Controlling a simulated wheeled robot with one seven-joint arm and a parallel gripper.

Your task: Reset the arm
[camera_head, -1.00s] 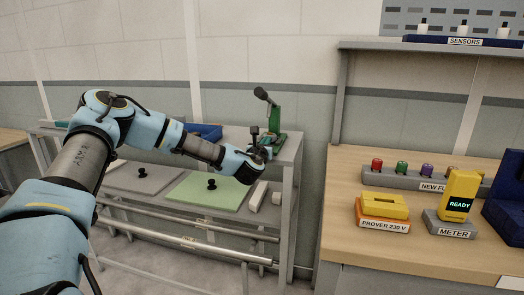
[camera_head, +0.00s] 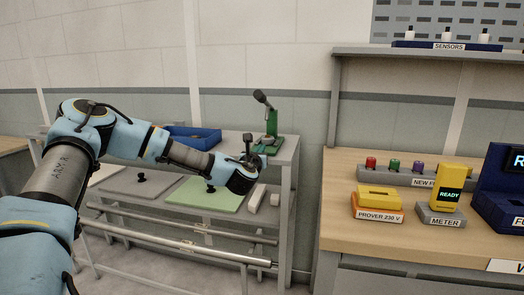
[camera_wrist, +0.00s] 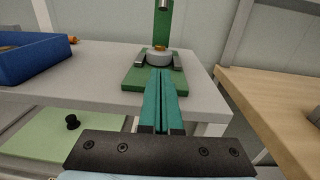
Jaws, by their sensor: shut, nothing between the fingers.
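My arm reaches from the left side of the head view toward the grey bench. My gripper (camera_wrist: 161,75) shows in the wrist view with its two green fingers shut together and nothing between them. In that view it points toward a green press stand (camera_wrist: 152,78), which carries a pale round part (camera_wrist: 158,58) between two grey blocks. The fingertips overlap the stand's base in the picture; I cannot tell how far apart they are. In the head view the press stand (camera_head: 266,125) stands at the bench's back right, and my wrist is just in front of it.
A wooden bench (camera_head: 345,235) at right holds a yellow prover (camera_head: 378,198), a meter (camera_head: 440,200) and several coloured fuses (camera_head: 393,164).

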